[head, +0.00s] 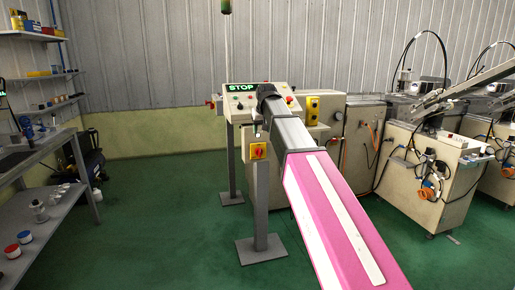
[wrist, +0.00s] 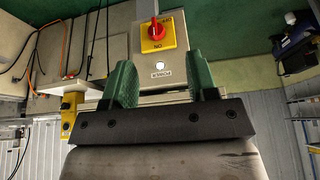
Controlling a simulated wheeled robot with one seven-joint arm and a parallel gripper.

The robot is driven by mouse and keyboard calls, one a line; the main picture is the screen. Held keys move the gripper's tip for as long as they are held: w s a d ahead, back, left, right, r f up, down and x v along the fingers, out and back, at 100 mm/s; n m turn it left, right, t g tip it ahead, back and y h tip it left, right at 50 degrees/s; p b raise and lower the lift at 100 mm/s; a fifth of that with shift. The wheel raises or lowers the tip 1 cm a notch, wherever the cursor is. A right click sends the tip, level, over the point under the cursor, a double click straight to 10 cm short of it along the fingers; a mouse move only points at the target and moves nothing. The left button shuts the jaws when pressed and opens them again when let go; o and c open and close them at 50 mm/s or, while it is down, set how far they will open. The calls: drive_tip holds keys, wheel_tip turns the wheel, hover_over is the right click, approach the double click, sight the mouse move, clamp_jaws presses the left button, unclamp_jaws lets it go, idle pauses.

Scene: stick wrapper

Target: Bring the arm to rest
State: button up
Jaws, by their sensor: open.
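My arm (head: 335,220), pink and white with a grey forearm, reaches forward from the bottom right of the head view to the control stand. Its dark far end overlaps the front of the stand's console. My gripper (wrist: 161,80) shows in the wrist view with two green fingers spread apart and nothing between them. Beyond the fingers is a beige panel with a round whitish button. A red rotary switch on a yellow plate (wrist: 157,34) is near it; this switch also shows in the head view (head: 258,151). The fingertips are not clearly visible in the head view.
Grey posts (head: 262,215) stand on floor plates. Beige machines (head: 440,170) with hoses fill the right. A workbench (head: 40,150) and shelves are at left. Green floor (head: 160,220) is clear between bench and stand.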

drive_tip(key=s+d+f+g, duration=0.1)
drive_tip(key=s+d+f, duration=0.2)
drive_tip(key=f, duration=0.5)
drive_tip(key=s+d+f, duration=0.2)
drive_tip(key=d+f, duration=0.1)
drive_tip(key=f, duration=0.5)
drive_tip(key=s+d+f+m+g, duration=0.1)
drive_tip(key=s+d+f, duration=0.2)
drive_tip(key=s+f, duration=0.4)
drive_tip(key=s+d+f+g, duration=0.1)
drive_tip(key=s+d+f, duration=0.3)
drive_tip(key=s+f, duration=0.4)
drive_tip(key=s+d+f+m+g+h, duration=0.1)
drive_tip(key=s+d+f, duration=0.3)
drive_tip(key=s+f, duration=0.4)
wheel_tip(320, 180, down, 4)
drive_tip(key=shift+s+f+m, duration=0.25)
drive_tip(key=shift+m, duration=0.05)
